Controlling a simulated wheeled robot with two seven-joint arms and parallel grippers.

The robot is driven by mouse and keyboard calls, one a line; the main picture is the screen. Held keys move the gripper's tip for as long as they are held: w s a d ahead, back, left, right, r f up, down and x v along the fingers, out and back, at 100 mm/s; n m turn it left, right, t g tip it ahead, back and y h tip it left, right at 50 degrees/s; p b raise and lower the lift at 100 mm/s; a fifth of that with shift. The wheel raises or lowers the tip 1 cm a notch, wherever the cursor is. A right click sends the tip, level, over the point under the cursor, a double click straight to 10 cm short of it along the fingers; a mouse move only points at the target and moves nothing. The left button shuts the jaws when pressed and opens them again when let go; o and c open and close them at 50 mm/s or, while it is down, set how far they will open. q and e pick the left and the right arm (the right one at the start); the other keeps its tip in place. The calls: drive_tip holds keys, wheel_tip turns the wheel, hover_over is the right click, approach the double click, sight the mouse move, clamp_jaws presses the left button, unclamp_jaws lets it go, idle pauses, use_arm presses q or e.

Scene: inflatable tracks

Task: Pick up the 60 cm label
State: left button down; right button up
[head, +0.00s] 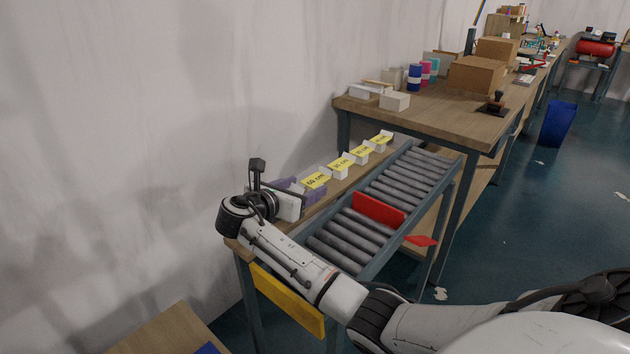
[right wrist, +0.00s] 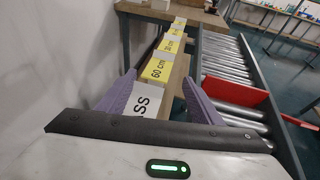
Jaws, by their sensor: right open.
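The 60 cm label (head: 316,181) is a yellow-topped white block, first in a row of similar labels on the wooden ledge beside the roller track. It also shows in the right wrist view (right wrist: 157,69), just ahead of the fingertips. My right gripper (head: 303,188) has purple fingers, open and pointing along the row toward the label. In the right wrist view the spread fingers (right wrist: 158,78) flank a white surface with black letters ending in "SS" (right wrist: 148,104). I cannot tell whether the fingers touch anything. My left gripper is not in view.
More yellow labels (head: 341,165) stand behind along the ledge. The roller conveyor (head: 390,200) with a red divider (head: 378,208) runs to the right. A wooden table (head: 440,118) with boxes stands beyond. The white wall (head: 150,120) is close on the left.

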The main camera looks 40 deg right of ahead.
sight(314, 182)
drive_tip(key=shift+r+x, duration=0.1)
drive_tip(key=shift+x, duration=1.05)
drive_tip(key=shift+r+x, duration=0.15)
drive_tip(key=shift+x, duration=1.05)
drive_tip(key=shift+d+f, duration=0.1)
drive_tip(key=shift+f, duration=0.05)
drive_tip(key=c, duration=1.2)
